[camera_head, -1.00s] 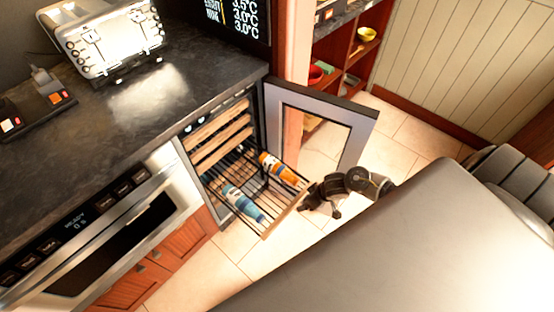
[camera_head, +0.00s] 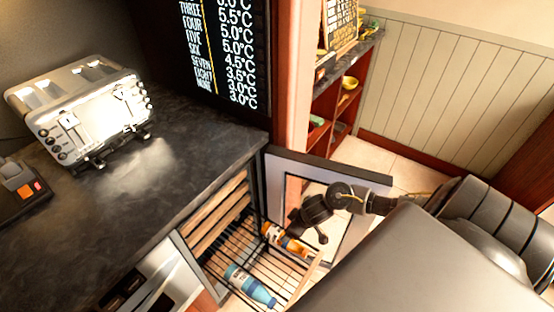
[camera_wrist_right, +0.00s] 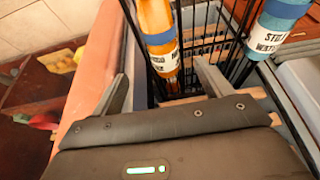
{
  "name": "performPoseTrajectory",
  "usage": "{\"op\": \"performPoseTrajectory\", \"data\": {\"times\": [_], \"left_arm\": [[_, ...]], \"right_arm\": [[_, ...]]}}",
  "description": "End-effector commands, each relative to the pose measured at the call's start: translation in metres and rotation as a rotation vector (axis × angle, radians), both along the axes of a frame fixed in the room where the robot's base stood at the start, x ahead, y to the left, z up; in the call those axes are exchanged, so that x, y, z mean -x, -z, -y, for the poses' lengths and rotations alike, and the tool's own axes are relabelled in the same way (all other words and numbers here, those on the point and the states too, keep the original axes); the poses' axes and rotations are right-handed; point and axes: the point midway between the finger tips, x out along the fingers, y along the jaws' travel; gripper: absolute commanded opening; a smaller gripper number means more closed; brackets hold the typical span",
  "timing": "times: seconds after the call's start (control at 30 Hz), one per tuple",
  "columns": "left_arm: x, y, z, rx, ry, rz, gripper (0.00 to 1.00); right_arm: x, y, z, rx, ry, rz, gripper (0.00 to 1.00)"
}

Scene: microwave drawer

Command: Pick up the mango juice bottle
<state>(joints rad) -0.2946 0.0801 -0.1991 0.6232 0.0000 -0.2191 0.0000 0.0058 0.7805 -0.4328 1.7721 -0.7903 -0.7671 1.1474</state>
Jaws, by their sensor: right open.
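The mango juice bottle (camera_head: 285,241) is orange with a white label and lies on the pulled-out wire rack (camera_head: 283,293) of the open cooler. In the right wrist view the orange bottle (camera_wrist_right: 158,35) shows ahead, roughly between the two fingers. My right gripper (camera_head: 313,233) is open and empty, just above and beside the bottle's right end. Its fingers also show in the right wrist view (camera_wrist_right: 161,82), apart from each other. The exact gap to the bottle is hard to tell. My left gripper is not in view.
A blue water bottle (camera_head: 250,286) lies on the same rack, left of the orange one. The open cooler door (camera_head: 347,172) stands behind my right gripper. Wooden shelves (camera_head: 228,203) sit further in. A dark counter (camera_head: 190,158) with a toaster (camera_head: 90,113) is at the left.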

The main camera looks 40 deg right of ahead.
Motion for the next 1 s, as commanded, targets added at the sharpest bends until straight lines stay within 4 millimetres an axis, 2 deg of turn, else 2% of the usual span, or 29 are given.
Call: {"op": "performPoseTrajectory", "data": {"times": [0.1,0.23,0.4,0.6,0.9,1.0], "left_arm": [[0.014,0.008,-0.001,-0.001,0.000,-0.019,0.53],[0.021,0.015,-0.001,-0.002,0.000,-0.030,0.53],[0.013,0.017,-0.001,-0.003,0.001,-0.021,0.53],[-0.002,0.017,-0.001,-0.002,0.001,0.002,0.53],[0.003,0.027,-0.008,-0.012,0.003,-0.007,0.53],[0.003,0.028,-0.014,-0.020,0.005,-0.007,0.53]], "right_arm": [[-0.002,0.018,0.001,-0.001,0.009,-0.003,0.78],[-0.009,0.037,-0.001,-0.001,0.011,-0.004,0.78],[-0.015,0.050,-0.003,0.001,0.009,-0.003,0.78],[-0.018,0.054,-0.005,0.000,0.006,-0.002,0.78],[-0.033,0.092,-0.016,-0.001,0.006,-0.002,0.78],[-0.036,0.098,-0.016,-0.001,0.005,-0.001,0.78]]}}
